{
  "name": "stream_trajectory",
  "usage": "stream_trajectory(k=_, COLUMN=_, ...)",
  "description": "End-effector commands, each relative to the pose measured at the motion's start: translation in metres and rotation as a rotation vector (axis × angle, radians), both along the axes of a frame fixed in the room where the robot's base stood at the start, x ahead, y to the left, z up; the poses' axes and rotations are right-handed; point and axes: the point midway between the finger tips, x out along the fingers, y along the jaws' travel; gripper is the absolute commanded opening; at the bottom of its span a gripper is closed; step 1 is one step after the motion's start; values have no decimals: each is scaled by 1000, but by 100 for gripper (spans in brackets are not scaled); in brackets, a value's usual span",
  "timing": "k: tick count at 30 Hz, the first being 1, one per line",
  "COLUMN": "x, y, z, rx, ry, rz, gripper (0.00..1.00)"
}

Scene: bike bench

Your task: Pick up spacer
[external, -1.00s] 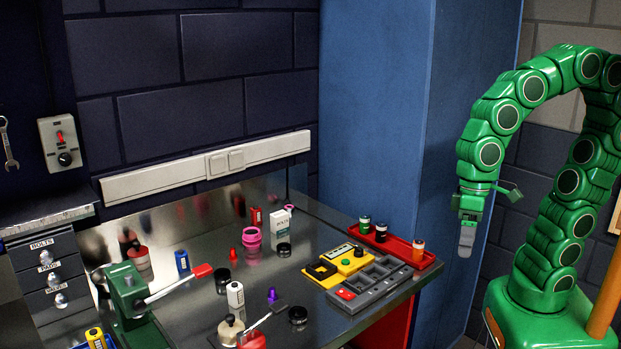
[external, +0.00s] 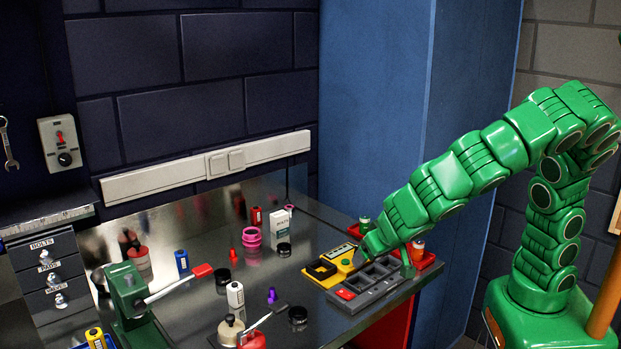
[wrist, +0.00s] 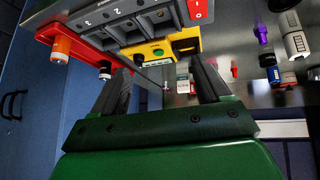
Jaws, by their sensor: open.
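I cannot tell for sure which part is the spacer. Ring-like parts lie on the metal bench: a magenta ring (external: 252,238) and several black rings, among them one near the white box (external: 283,249), one at the front (external: 298,315) and one at the left (external: 221,281). My gripper (external: 388,257) is low over the right end of the bench, by the grey tray and the yellow block. In the wrist view my gripper (wrist: 162,84) has its two dark fingers wide apart, with nothing held. A small pink thing (wrist: 166,87) shows far beyond the fingers.
A grey compartment tray (external: 372,283), a yellow block (external: 343,260) and a red tray (external: 431,262) with small jars sit at the right end. A white box (external: 282,225), bottles and a green lever press (external: 130,300) stand further left. The bench middle has bare room.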

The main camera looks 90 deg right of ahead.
Motion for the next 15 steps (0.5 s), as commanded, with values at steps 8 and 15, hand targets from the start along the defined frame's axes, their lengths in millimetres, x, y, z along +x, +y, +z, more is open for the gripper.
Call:
stream_trajectory(k=8, x=50, y=23, z=-22, rx=-205, ry=-151, rz=19, gripper=76)
stream_trajectory(k=15, x=85, y=67, z=-50, rx=-328, ry=-294, rz=99, gripper=76)
